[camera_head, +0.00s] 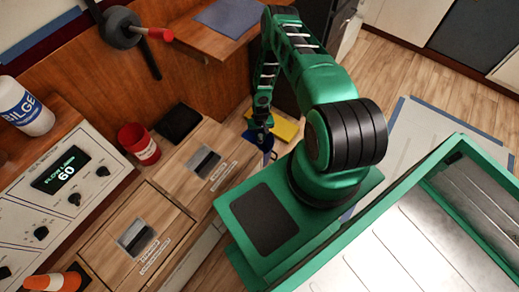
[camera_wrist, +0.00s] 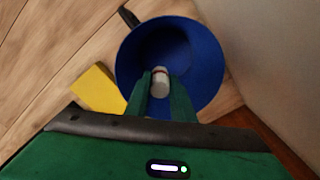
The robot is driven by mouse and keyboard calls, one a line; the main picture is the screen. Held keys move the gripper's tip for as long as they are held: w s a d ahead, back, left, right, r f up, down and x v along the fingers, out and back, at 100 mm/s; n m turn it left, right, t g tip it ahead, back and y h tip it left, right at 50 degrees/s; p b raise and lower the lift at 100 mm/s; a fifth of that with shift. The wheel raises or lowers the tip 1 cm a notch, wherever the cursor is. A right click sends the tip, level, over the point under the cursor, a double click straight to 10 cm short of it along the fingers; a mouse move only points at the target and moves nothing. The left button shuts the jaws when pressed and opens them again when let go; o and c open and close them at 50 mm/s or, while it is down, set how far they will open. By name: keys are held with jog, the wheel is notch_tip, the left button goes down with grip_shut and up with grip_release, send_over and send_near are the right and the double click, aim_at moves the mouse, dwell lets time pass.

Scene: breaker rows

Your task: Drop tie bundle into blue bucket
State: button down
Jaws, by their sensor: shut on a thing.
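The blue bucket (camera_wrist: 205,50) is open toward the camera in the wrist view, its round rim and dark inside showing. In the head view a small part of the blue bucket (camera_head: 252,136) shows low behind my arm. My gripper (camera_wrist: 161,92) is shut on the tie bundle (camera_wrist: 160,80), a small pale, whitish bundle with a reddish-brown band near its far end. In the wrist view the bundle and fingertips overlap the near part of the bucket's opening. I cannot tell how high above the bucket they are. In the head view the bundle is too small to make out.
A yellow object (camera_wrist: 97,90) lies beside the bucket on the wood floor. A pale wall or panel (camera_wrist: 270,45) stands close on the right in the wrist view. In the head view, a wooden counter with a red cup (camera_head: 139,145) and a control panel (camera_head: 65,190) are at left.

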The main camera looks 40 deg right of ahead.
jog(key=c, duration=1.4)
grip_release()
jog(key=shift+c, duration=0.2)
notch_tip(320, 180, up, 11)
jog(key=shift+f, duration=0.15)
